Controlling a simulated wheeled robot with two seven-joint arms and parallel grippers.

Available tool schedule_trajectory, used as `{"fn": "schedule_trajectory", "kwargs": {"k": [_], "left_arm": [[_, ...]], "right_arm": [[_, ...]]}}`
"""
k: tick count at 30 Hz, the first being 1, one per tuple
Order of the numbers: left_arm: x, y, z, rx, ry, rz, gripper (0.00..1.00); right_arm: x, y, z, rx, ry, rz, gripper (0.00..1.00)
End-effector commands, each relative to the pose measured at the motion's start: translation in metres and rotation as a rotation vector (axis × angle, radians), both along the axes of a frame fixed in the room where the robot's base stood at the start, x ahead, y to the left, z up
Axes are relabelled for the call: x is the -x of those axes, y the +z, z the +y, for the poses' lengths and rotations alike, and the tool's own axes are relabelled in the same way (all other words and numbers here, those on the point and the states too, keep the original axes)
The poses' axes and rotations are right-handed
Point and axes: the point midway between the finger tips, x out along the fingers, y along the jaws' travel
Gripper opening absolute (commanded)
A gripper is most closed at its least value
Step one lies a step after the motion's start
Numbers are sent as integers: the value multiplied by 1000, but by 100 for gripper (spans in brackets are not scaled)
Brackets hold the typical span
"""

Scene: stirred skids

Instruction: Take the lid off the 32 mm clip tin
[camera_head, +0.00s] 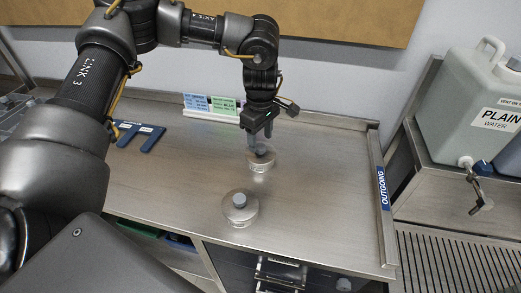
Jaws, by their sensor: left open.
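Two round metal tins with blue-grey knobs on their lids stand on the steel bench (320,190). The near tin (240,214) sits towards the front edge, upright with its lid on. The far tin (261,163) stands behind it and slightly right. No size marking can be read, so I cannot tell which is the 32 mm clip tin. My left gripper (259,147) points down over the far tin, open, with its fingers around or just above the knob. Contact cannot be made out. My right gripper is not in view.
Blue and green cards (209,104) stand in a holder at the back. Blue flat pieces (140,134) lie at left. A raised edge labelled OUTGOING (383,188) bounds the right. A water container (470,105) stands beyond it. The bench right of the tins is clear.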

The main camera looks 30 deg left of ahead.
Motion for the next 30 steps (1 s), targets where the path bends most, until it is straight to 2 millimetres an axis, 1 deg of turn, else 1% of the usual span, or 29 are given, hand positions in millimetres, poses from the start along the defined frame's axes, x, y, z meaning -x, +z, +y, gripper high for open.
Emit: {"fn": "schedule_trajectory", "kwargs": {"k": [1, 3, 6, 14, 17, 25, 30], "left_arm": [[-1, -6, 1, -1, 1, 4, 55], [-1, -16, 1, 0, 0, 2, 55], [-1, -25, 2, -1, 1, 1, 55], [-2, -29, 1, 0, 1, -1, 55], [-2, -28, 1, 0, 1, -1, 43], [-1, -28, 1, 0, 1, -1, 8], [-2, -28, 1, 0, 1, -1, 6]], "right_arm": [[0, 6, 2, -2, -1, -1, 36], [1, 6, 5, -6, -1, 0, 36], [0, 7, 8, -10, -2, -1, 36], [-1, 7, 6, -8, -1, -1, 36], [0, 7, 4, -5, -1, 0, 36], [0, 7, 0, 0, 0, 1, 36], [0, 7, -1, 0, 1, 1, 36]]}}
